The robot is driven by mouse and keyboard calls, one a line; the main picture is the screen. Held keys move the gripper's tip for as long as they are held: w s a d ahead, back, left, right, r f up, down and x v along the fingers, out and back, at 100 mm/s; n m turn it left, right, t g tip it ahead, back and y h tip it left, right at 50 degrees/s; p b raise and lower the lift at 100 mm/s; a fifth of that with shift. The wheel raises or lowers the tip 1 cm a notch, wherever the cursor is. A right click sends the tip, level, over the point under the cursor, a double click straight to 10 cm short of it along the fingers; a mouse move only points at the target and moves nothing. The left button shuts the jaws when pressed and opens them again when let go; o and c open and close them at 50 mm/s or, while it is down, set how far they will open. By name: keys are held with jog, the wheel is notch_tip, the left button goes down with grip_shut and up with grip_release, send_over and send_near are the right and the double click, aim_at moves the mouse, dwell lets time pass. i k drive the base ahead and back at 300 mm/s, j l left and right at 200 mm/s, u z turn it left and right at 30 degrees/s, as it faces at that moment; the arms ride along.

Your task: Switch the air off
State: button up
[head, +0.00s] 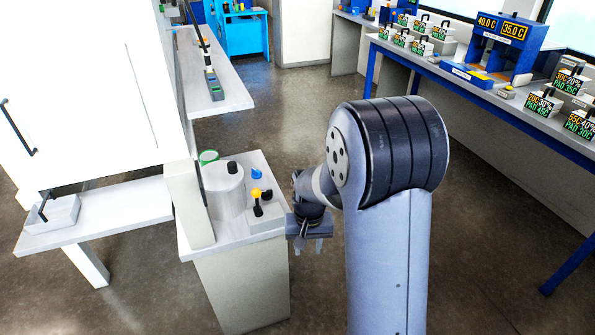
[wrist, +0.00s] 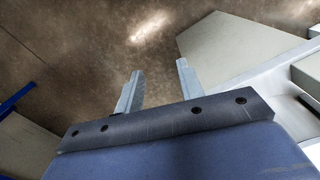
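A grey-white pedestal (head: 240,290) carries a pale cylinder (head: 223,192) with a black knob (head: 232,168) on top. Beside the cylinder are a small blue part (head: 256,174) and a small box (head: 262,220) with a yellow-topped lever (head: 256,195) and a black-knobbed lever (head: 267,195). I cannot tell which of these switches the air. My gripper (head: 311,246) points down just right of the pedestal, apart from the levers. In the wrist view its two fingers (wrist: 160,68) are apart, with only floor between them.
A tall white cabinet (head: 85,90) stands left of the pedestal, with a low shelf (head: 110,212) holding a grey tray (head: 52,213). A bench (head: 480,80) with devices and labelled boxes runs along the right. The floor (head: 480,270) right of my arm is clear.

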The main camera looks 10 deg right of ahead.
aim_at(267, 195)
jog(key=i+u, duration=0.15)
jog(key=i, duration=0.45)
jog(key=i+l+u, duration=0.1)
jog(key=i, duration=0.5)
jog(key=l, duration=0.1)
